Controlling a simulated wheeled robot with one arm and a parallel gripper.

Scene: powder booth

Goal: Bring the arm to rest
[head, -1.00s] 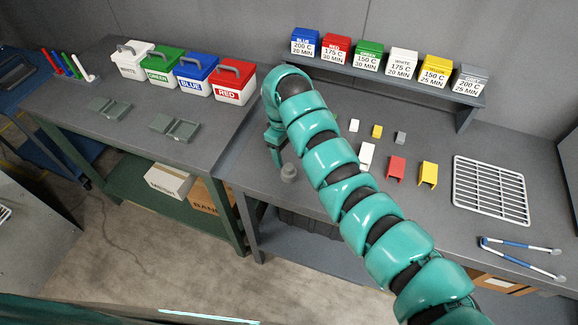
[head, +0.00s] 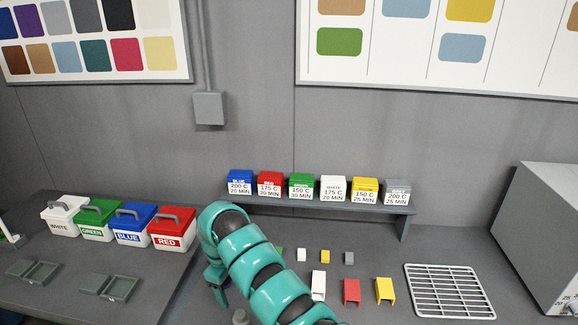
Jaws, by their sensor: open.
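My gripper (head: 217,288) is at the end of my teal segmented arm, low in the middle of the head view. It points down over the left part of the grey bench and is partly hidden by my own wrist. It is open, and I see nothing held in it.
Lidded tubs, including a red one (head: 172,228), stand at the left. A shelf (head: 300,203) holds several labelled boxes. Small brackets, including a yellow one (head: 385,290), lie right of my arm. A white wire rack (head: 449,290) and a grey oven-like box (head: 545,240) are further right.

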